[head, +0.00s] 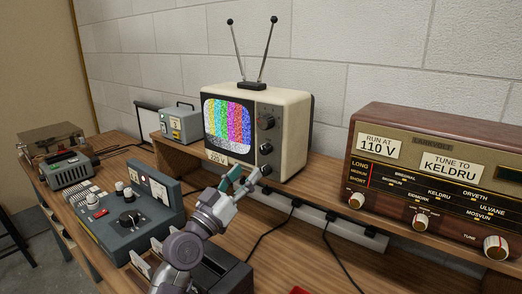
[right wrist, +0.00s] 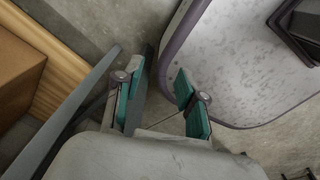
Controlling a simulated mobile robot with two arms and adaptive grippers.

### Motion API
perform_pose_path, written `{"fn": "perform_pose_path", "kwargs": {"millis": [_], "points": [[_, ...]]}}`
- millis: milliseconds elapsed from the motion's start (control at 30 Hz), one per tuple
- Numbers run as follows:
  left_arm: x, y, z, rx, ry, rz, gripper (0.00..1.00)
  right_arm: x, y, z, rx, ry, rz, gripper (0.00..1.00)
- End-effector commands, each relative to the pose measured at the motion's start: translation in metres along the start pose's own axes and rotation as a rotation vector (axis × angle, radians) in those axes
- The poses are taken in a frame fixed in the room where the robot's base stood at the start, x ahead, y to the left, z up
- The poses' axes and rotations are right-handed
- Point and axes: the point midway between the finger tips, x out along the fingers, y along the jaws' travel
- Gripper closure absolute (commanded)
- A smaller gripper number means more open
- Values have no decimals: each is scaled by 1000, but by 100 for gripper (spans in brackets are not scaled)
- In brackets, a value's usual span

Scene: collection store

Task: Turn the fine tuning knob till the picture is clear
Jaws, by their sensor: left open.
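The small cream television (head: 293,130) stands on a raised wooden shelf, with two antenna rods on top. Its screen (head: 228,122) shows colour bars overlaid with snowy speckle, heavier along the bottom. Dark knobs run down the panel right of the screen: an upper knob (head: 266,122), a middle knob (head: 266,148) and a small lower knob (head: 266,170). I cannot read which is fine tuning. My left gripper (head: 245,178) is open, with its fingertips close to the lower knob; contact cannot be told. My right gripper (right wrist: 157,88) is open and empty, away from the television.
A large brown radio (head: 440,180) with knobs and paper labels stands at the right. A grey control unit (head: 125,220) lies left of my left arm. A grey box (head: 181,124) stands beside the television. A power strip (head: 318,224) and black cables run along the shelf front.

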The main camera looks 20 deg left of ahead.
Motion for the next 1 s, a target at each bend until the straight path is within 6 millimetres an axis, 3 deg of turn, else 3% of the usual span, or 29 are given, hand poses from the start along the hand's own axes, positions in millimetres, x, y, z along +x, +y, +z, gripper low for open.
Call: {"fn": "perform_pose_path", "kwargs": {"millis": [100,300,500,767,1000], "points": [[28,0,-3,-3,1,0,47,-10,-7,-1,2,0,-8,60],[58,0,-1,-2,-1,0,47,-16,-4,-19,2,25,-6,60],[71,0,0,0,-1,0,47,-18,-2,-24,1,34,-2,60],[72,0,1,0,-2,0,47,-18,4,-19,-2,26,4,60],[72,0,1,0,-2,0,84,-18,3,-14,-2,18,4,60]]}}
